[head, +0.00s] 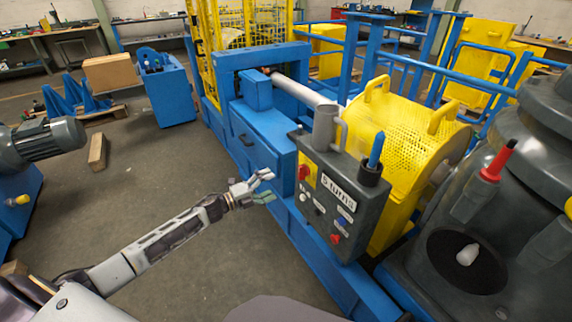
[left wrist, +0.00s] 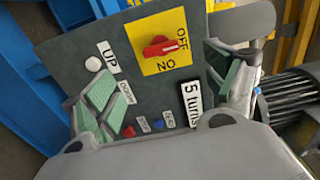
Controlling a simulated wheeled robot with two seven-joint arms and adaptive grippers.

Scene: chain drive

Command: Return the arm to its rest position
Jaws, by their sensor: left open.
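My left gripper (head: 264,187) is open and empty in the head view, at the end of the arm that reaches in from the left. It is in front of and left of a dark control box (head: 340,200), apart from it as far as I can tell. In the left wrist view the two green-padded fingers (left wrist: 165,90) are spread wide, with the panel (left wrist: 75,50) beyond them. The panel carries a red switch (left wrist: 165,46) on a yellow ON/OFF plate, a white button and a "5 turns" label. My right gripper is not in view.
The blue machine frame (head: 262,140) and a yellow perforated guard (head: 400,135) stand behind the box. A grey mug (head: 325,128) and a blue-handled tool in a dark holder are on the box top. A motor (head: 40,143) is at left. The floor (head: 150,185) between is mostly clear.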

